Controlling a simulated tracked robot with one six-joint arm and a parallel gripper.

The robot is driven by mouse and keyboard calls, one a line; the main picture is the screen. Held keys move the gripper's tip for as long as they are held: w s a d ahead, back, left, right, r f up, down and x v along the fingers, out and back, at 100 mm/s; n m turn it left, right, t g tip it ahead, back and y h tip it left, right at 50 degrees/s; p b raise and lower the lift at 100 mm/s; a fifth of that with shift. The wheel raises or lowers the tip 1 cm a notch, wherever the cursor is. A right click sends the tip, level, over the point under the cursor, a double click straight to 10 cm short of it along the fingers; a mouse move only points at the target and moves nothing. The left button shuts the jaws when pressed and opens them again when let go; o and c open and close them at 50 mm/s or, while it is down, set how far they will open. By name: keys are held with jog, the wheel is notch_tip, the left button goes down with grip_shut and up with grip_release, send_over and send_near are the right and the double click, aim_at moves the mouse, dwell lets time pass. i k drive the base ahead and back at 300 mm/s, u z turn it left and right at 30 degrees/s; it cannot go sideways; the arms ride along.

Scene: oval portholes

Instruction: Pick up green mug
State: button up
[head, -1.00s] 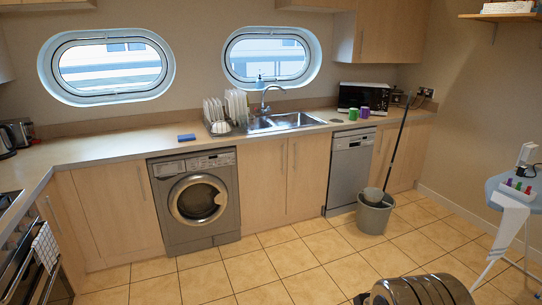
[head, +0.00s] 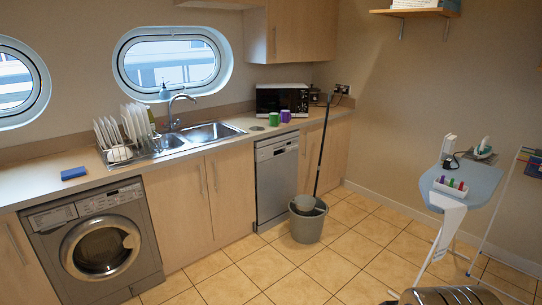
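The green mug (head: 274,119) stands on the counter in front of the microwave, in the upper middle of the head view. A purple mug (head: 285,116) stands right beside it on its right. Both mugs look upright. My gripper does not show clearly in the head view. A rounded metallic part of my own body shows at the bottom right edge.
The microwave (head: 282,98) stands behind the mugs, the sink (head: 208,134) to their left. A grey bucket with a mop (head: 307,225) stands on the floor before the dishwasher (head: 277,180). An ironing board (head: 462,186) is at the right. Tiled floor (head: 345,258) between is clear.

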aim_at(274, 120)
jog(key=z, duration=0.35)
jog(key=i, duration=2.65)
jog(key=u, duration=0.7)
jog(key=i, duration=0.75)
jog(key=u, duration=0.75)
jog(key=i, duration=0.55)
jog(key=u, duration=0.3)
